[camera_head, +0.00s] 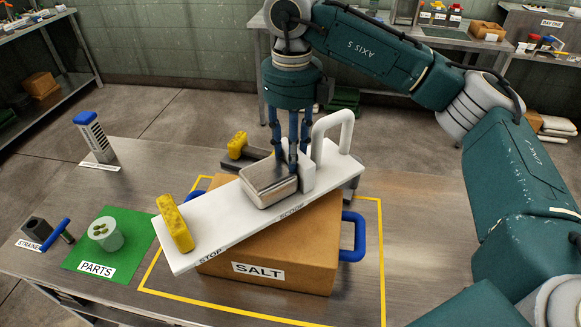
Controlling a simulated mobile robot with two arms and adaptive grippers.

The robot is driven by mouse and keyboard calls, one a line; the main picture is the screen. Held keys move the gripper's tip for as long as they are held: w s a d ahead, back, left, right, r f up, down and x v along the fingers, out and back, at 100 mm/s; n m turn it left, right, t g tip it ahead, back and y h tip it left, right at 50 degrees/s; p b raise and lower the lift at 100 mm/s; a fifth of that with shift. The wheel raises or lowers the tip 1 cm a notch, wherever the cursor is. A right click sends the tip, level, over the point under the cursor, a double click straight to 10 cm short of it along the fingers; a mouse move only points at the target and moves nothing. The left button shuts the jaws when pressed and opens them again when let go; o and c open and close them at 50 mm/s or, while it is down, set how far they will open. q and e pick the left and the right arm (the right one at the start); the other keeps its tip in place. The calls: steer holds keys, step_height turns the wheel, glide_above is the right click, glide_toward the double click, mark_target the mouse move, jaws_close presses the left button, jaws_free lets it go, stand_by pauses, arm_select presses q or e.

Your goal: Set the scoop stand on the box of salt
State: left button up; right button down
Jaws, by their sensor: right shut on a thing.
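The scoop stand (215,233) is a long white board with a white loop handle, a yellow block at its near left end and a metal scoop pan (268,183) in the middle. It lies slantwise across the top of the box of salt (300,260), a brown carton with blue side handles. Its left end sticks out past the box. I cannot tell whether it touches the box top everywhere. My right gripper (291,160) is shut on the stand by the pan; its fingertips are partly hidden. My left gripper is not in view.
A yellow tape outline (383,260) surrounds the box. A green PARTS mat (85,256) with a cup (106,234) lies left, near a strainer (55,235) and a blue-topped tool (93,135). A yellow-ended tool (238,145) lies behind the stand. The table's right side looks clear.

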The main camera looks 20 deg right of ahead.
steer(key=shift+f, duration=0.6)
step_height(320, 180, down, 4)
steer(key=shift+f+p, duration=0.1)
steer(key=shift+p, duration=0.55)
steer(key=shift+f, duration=0.1)
steer(key=shift+f, duration=0.2)
steer(key=c, duration=1.2)
jaws_free()
steer(key=shift+s, duration=0.1)
steer(key=shift+r, duration=0.15)
